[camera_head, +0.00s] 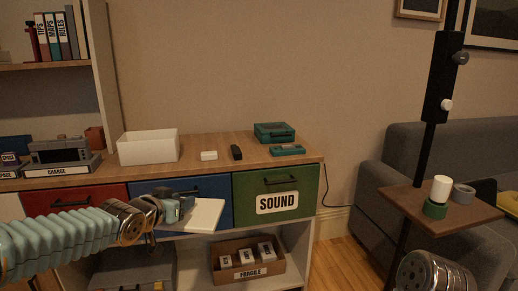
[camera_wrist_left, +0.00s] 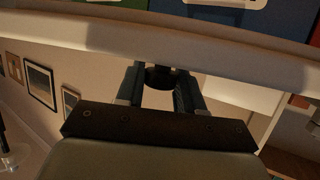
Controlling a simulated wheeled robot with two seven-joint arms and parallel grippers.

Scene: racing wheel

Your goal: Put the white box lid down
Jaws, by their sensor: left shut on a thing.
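The white box lid (camera_head: 204,214) is a flat pale panel held in front of the blue drawer (camera_head: 217,187), roughly level and below the cabinet top. My left gripper (camera_head: 183,206) is shut on its left edge. In the left wrist view the lid (camera_wrist_left: 100,38) is a broad pale band across the top, with the fingers (camera_wrist_left: 160,72) reaching up to it. The fingertips are partly hidden there. The open white box (camera_head: 148,149) stands on the cabinet top, behind and above the lid. My right gripper is not visible; only a metallic part of my right arm shows at the lower right.
The wooden cabinet top (camera_head: 215,158) holds a small white block (camera_head: 209,156), a dark object (camera_head: 236,152) and a teal case (camera_head: 274,132). A green SOUND drawer (camera_head: 277,192) is to the right, a red drawer (camera_head: 76,198) to the left. A FRAGILE carton (camera_head: 247,272) sits below.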

